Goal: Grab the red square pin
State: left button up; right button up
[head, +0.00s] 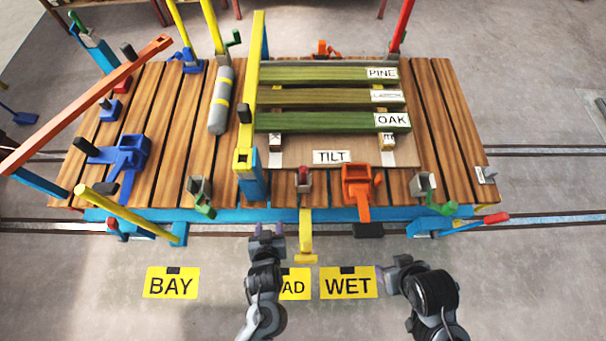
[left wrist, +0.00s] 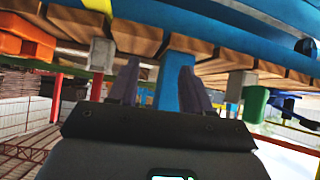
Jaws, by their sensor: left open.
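A small red piece (head: 303,174), which looks like the red square pin, sits in a grey bracket at the front edge of the wooden deck; its exact shape is too small to tell. My left gripper (head: 266,238) is in front of the deck, below and left of that piece in the head view, apart from it. In the left wrist view its two purple fingers (left wrist: 159,88) are spread with nothing held; a blue post (left wrist: 174,85) shows behind the gap. The red piece cannot be made out there. My right gripper (head: 396,268) is near the WET sign, its fingers unclear.
A yellow bracket (head: 306,240) hangs from the deck front right beside my left gripper. An orange clamp (head: 361,185) stands right of the red piece, and a blue-and-yellow post (head: 250,175) left of it. Green boards (head: 330,122) lie behind. The floor in front holds flat yellow signs (head: 171,283).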

aim_at(304, 175)
pick_arm(q)
jog(key=w+d+r+m+t+p, duration=0.1)
jog(key=w+d+r+t+p, duration=0.15)
jog(key=w+d+r, duration=0.5)
jog(key=shift+h, duration=0.3)
jog(key=w+d+b, duration=0.1)
jog(key=w+d+f, duration=0.1)
jog(key=w, duration=0.1)
jog(key=shift+w+d+b, duration=0.15)
jog(key=shift+d+b, duration=0.1)
jog(key=shift+b, duration=0.15)
jog(key=shift+w+f, duration=0.4)
jog(key=shift+w, duration=0.15)
jog(key=shift+b+x, duration=0.9)
jog(key=shift+x, duration=1.35)
pick_arm(e)
jog(key=shift+d, duration=0.1)
pick_arm(q)
grip_shut()
pick_arm(e)
jog(key=shift+d, duration=0.1)
